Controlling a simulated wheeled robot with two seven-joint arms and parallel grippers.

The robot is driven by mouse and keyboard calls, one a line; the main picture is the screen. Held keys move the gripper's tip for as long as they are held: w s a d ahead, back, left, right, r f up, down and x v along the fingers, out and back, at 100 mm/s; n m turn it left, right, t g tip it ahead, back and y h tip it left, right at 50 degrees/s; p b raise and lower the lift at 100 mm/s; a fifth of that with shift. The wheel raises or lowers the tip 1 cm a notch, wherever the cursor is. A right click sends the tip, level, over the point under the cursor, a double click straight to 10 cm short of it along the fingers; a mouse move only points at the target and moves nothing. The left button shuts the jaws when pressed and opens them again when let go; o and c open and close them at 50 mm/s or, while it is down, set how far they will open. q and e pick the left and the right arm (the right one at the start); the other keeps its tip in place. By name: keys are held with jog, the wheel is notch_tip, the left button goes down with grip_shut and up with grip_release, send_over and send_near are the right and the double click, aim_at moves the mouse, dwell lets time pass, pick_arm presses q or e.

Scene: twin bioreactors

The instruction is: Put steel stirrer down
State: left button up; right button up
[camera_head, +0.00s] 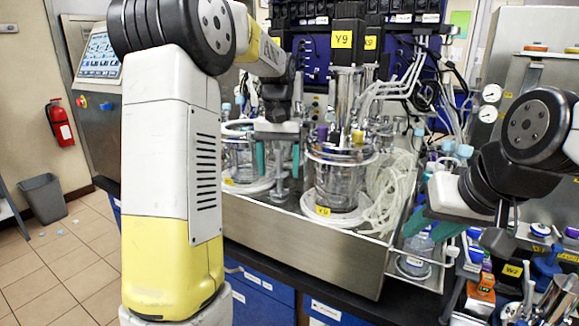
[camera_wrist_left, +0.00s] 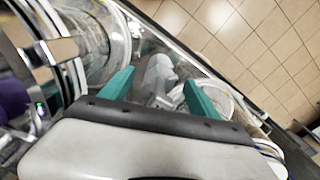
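My left gripper (camera_head: 278,162) hangs fingers-down between the two glass vessels. Its teal fingers are spread apart. A slim grey metal piece (camera_head: 280,180), apparently the steel stirrer, shows upright between and below them. In the left wrist view the open fingers (camera_wrist_left: 158,92) have a grey metal piece (camera_wrist_left: 160,78) between them, with gaps on both sides. Whether its lower end rests on anything is hidden. My right gripper (camera_head: 432,228) is low at the right, beside the steel tray's right end; its finger gap is not clear.
The right glass vessel (camera_head: 338,185) with label Y9 and the left glass vessel (camera_head: 238,160) stand in a steel tray (camera_head: 300,240). Clear tubing (camera_head: 390,185) coils beside the right vessel. Bottles and small items crowd the bench at the lower right. The tiled floor (camera_head: 75,260) is mostly clear.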

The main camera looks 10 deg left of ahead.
pick_arm(q)
notch_tip(320, 180, up, 12)
jog(key=shift+r, duration=0.1)
jog(key=s+d+f+t+h, duration=0.1)
jog(key=s+f+t, duration=0.2)
jog(key=s, duration=0.9)
jog(key=s+d+f+m+t+h, duration=0.1)
jog(key=s+f+t, duration=0.2)
jog(key=s+f, duration=0.4)
jog(key=s, duration=0.5)
jog(key=shift+s, duration=0.15)
jog(key=shift+d+f, duration=0.1)
jog(key=shift+d, duration=0.1)
